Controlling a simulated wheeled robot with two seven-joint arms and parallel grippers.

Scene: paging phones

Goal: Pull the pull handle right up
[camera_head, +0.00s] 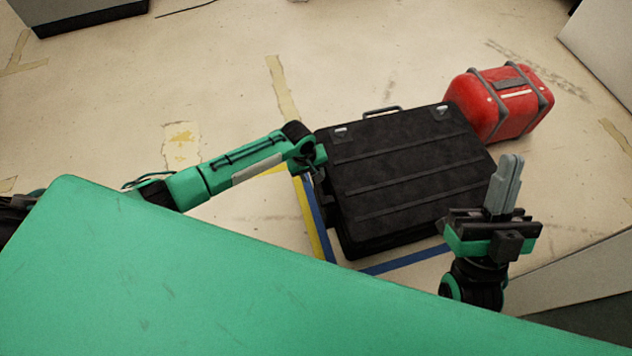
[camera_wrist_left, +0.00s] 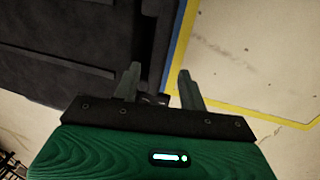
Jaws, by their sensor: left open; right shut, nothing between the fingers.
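A black case (camera_head: 410,170) with ribs and two latches lies on the floor. A thin handle (camera_head: 383,111) stands out from its far edge. My left arm reaches the case's left side in the head view; the fingers there are mostly hidden. In the left wrist view my left gripper (camera_wrist_left: 158,80) is open, its fingers apart near the edge of the dark case (camera_wrist_left: 65,50). I cannot tell whether a finger touches the case. My right gripper (camera_head: 511,160) is shut and empty, pointing up beside the case's right side.
A red case (camera_head: 502,98) with grey bands lies behind and right of the black case. Yellow and blue tape (camera_head: 313,218) marks the floor along the case's left side. Grey boxes stand at the upper left (camera_head: 85,14) and lower right (camera_head: 585,270). Floor beyond the case is mostly clear.

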